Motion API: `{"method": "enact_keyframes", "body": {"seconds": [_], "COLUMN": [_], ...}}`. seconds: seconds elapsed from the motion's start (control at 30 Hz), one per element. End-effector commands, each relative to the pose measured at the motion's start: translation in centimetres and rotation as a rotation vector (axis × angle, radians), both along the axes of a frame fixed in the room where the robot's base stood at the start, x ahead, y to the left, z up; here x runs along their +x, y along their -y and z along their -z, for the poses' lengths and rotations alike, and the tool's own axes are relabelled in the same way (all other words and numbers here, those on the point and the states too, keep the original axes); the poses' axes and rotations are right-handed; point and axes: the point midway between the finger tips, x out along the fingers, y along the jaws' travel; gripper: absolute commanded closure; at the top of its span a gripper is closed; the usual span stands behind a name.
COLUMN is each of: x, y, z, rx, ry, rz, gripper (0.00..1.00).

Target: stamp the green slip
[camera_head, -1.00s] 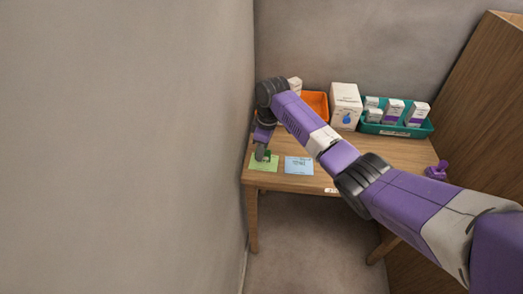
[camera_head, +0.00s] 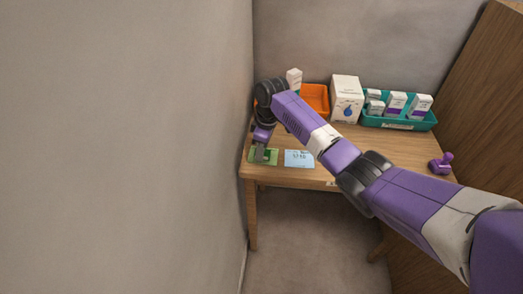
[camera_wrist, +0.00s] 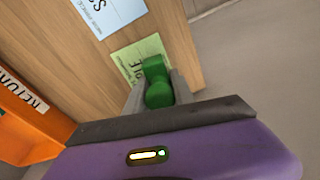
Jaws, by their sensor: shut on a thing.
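The green slip (camera_head: 274,158) lies at the front left of the wooden table, and it also shows in the wrist view (camera_wrist: 127,60). My gripper (camera_head: 261,155) points down over this slip. In the wrist view its fingers are shut on a green stamp (camera_wrist: 156,82). The stamp stands between the fingers and hides part of the slip. I cannot tell whether its base touches the paper. In the head view my gripper mostly hides the stamp.
A blue slip (camera_head: 299,159) lies just right of the green one. A purple stamp (camera_head: 441,164) stands at the table's right. An orange bin (camera_head: 318,110), a white box (camera_head: 346,98) and a teal tray (camera_head: 402,125) with several boxes stand at the back. A wall borders the left.

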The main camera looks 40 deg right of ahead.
Motion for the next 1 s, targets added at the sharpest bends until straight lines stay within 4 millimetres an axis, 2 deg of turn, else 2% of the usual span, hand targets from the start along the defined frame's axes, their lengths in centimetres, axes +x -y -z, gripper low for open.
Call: {"method": "enact_keyframes", "body": {"seconds": [1.0], "x": [0.01], "y": [-0.01], "z": [0.92], "rx": [0.000], "ry": [0.001], "rz": [0.000], "gripper": [0.96]}}
